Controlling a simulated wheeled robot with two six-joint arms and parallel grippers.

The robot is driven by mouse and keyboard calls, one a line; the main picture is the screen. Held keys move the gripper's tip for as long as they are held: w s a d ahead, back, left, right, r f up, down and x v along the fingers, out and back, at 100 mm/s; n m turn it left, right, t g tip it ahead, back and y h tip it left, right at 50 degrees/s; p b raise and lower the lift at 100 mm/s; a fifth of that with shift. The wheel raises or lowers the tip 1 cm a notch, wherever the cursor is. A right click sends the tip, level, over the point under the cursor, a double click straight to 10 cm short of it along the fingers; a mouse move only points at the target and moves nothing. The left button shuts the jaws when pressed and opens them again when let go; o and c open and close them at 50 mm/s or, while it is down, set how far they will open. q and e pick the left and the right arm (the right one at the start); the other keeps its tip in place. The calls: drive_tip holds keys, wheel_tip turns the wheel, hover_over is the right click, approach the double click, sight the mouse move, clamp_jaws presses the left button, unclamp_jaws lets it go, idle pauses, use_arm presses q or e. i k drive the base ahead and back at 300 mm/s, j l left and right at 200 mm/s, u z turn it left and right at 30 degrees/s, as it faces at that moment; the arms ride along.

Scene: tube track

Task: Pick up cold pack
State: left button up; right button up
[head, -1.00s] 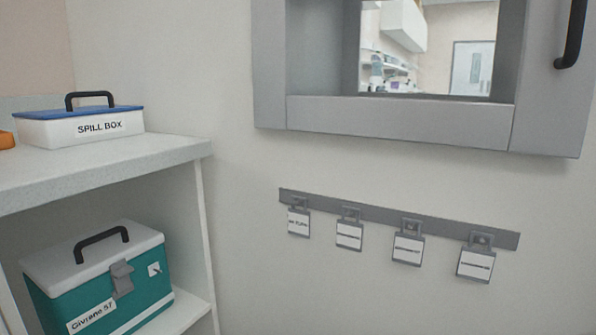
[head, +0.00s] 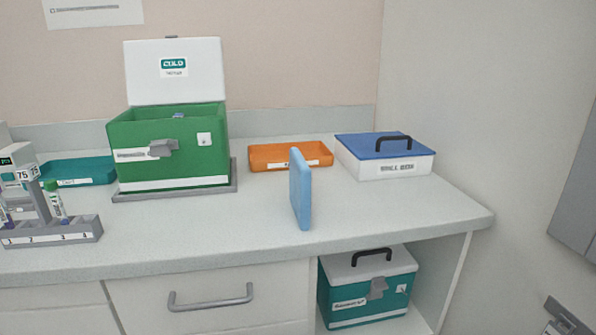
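A light blue slab, which looks like the cold pack (head: 301,188), stands upright on its edge on the counter, close to the front edge. Nothing touches it. A green cool box (head: 170,140) with its white lid raised stands behind it to the left; something blue shows just inside its opening. Neither of my grippers is in the head view.
An orange tray (head: 290,156) and the white spill box with blue lid (head: 384,155) sit behind the pack. A tube rack (head: 52,234) and teal tray (head: 78,172) are at left. A closed teal box (head: 367,287) stands on the shelf below. The counter around the pack is clear.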

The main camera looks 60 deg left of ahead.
sight(300, 173)
drive_tip(key=k, duration=0.65)
drive_tip(key=u, duration=1.3)
drive_tip(key=l+u, duration=0.15)
drive_tip(key=u, duration=0.8)
drive_tip(key=l, duration=0.4)
drive_tip(key=k+l, duration=0.1)
drive_tip(key=l, duration=0.3)
drive_tip(key=i, duration=0.4)
